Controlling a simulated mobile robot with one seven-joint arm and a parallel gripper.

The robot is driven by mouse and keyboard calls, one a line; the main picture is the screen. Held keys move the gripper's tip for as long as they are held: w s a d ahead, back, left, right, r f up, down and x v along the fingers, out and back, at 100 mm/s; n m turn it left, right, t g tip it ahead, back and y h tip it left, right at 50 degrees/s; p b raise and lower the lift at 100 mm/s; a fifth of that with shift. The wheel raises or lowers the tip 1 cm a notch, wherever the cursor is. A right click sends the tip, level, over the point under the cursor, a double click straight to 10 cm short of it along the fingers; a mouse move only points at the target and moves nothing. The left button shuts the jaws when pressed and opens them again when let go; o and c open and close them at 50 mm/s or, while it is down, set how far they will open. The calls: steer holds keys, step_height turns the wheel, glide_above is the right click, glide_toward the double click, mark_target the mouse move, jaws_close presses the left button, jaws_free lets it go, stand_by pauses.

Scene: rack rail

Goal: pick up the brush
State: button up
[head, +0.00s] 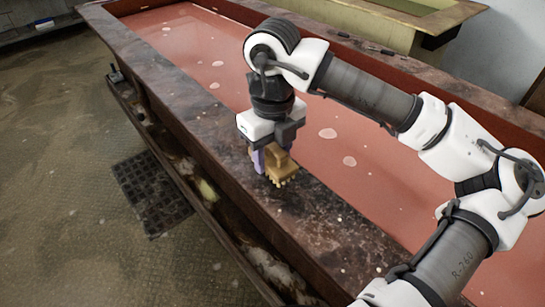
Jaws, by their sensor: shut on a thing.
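The brush (281,172) is a small tan-brown block with pale bristle tufts along its lower edge. It is at the stone rim of the long trough, near the middle of the head view. My gripper (268,160) points down and is shut on the brush. A purple finger shows on the left side of the brush; the other finger is mostly hidden. I cannot tell whether the bristles touch the rim.
The long trough (258,208) has a dark, stained rim around a reddish basin (215,60) with pale spots. A lower ledge (215,205) with debris runs along its near side. A dark floor grate (150,192) lies at left. The floor (60,180) is mostly clear.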

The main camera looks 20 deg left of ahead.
mark_target(274, 145)
step_height(274, 145, up, 19)
steer(key=shift+b, duration=0.35)
steer(key=shift+f, duration=0.1)
steer(key=o, duration=0.5)
steer(key=shift+c, duration=0.2)
steer(key=c, duration=0.3)
steer(key=shift+d, duration=0.1)
